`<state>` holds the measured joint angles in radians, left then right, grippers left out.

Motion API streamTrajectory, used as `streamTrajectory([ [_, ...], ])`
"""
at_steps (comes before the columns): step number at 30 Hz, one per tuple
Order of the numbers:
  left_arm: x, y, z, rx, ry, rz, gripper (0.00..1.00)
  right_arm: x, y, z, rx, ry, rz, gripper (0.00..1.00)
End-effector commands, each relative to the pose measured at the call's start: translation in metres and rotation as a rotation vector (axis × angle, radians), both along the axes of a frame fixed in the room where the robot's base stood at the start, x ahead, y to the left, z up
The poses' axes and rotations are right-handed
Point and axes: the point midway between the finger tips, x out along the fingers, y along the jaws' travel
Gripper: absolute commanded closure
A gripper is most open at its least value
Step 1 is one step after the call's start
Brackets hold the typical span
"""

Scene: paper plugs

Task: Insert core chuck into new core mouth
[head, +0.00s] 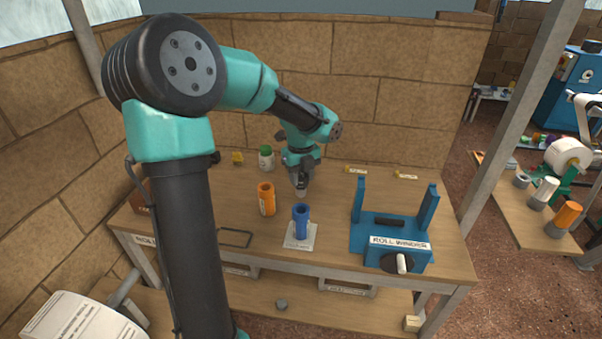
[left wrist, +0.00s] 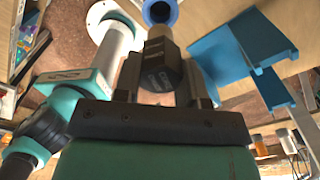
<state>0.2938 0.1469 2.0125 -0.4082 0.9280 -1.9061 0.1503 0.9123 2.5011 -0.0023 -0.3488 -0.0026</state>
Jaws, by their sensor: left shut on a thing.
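My left gripper (head: 301,187) points down behind and just above a blue core tube (head: 301,222), which stands upright on a pale square base (head: 299,243). In the left wrist view my left gripper (left wrist: 162,92) is shut on a dark core chuck (left wrist: 160,68) with lettering on its side. The chuck's narrower end points toward the round blue mouth (left wrist: 176,14) of the tube. The chuck overlaps the near rim there, but I cannot tell whether they touch. In the head view a small gap shows between them. My right gripper is not in view.
An orange tube (head: 266,200) stands left of the blue one. A blue roll winder (head: 372,238) with two uprights stands to the right. A green-capped bottle (head: 266,158) is at the back. A thin dark frame (head: 235,237) lies at the front left.

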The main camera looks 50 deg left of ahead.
Motion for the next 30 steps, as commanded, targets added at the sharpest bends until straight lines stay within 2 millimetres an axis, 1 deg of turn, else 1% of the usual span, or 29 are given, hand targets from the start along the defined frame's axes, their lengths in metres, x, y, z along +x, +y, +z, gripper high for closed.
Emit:
streamTrajectory([
  [6,0.0,-0.001,-0.017,-0.001,0.002,-0.001,0.97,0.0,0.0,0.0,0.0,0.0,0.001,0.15],
  [16,0.0,0.0,-0.041,0.0,0.002,0.0,0.97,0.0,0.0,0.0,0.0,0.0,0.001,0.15],
  [21,0.0,0.0,-0.046,-0.001,0.0,0.0,0.97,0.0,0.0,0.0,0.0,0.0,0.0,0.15],
  [30,0.0,0.0,-0.046,-0.001,0.0,0.0,0.97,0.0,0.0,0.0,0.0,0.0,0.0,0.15],
])
